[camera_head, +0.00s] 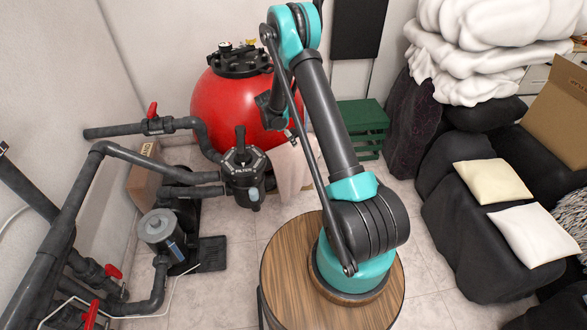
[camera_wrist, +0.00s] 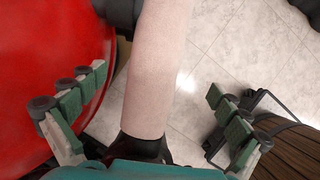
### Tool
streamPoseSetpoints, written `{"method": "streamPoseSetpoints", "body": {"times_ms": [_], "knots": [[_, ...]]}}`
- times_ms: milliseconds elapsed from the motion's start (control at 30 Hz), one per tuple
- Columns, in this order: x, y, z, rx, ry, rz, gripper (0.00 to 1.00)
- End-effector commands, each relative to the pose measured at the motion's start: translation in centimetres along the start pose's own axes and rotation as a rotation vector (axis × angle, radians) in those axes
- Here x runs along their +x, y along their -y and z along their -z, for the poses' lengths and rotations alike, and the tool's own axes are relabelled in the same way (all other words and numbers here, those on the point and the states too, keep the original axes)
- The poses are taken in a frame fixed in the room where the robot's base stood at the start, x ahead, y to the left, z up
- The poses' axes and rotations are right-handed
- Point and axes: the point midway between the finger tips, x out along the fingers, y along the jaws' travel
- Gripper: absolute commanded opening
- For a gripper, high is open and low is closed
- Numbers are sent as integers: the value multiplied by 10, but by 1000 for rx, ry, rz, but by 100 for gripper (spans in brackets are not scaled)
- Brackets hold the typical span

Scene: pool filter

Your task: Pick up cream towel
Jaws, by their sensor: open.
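The cream towel (camera_head: 290,168) hangs beside the black filter valve, in front of the red tank, in the head view; the arm hides part of it. In the wrist view the towel (camera_wrist: 160,70) is a pale pinkish strip running from the top edge down to a dark part near the bottom. My gripper (camera_wrist: 157,83) is open, with one green-padded finger left of the towel and the other to its right. Both fingers look apart from the cloth, with a wider gap on the right. The head view mostly hides my gripper behind the arm.
The red tank (camera_wrist: 45,70) is close to the left finger. A black valve (camera_head: 243,172) and grey pipes (camera_head: 130,155) stand left of the towel. A green crate (camera_head: 362,128) is behind on the right. Pale floor tiles (camera_wrist: 250,50) are open to the towel's right.

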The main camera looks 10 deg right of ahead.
Motion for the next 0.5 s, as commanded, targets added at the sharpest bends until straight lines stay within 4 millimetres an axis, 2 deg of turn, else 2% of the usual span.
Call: {"method": "streamPoseSetpoints", "body": {"times_ms": [100,333,500], "knots": [[15,0,0,0,0,0,100],[28,0,1,0,0,0,100],[53,0,5,1,0,-1,100]]}}
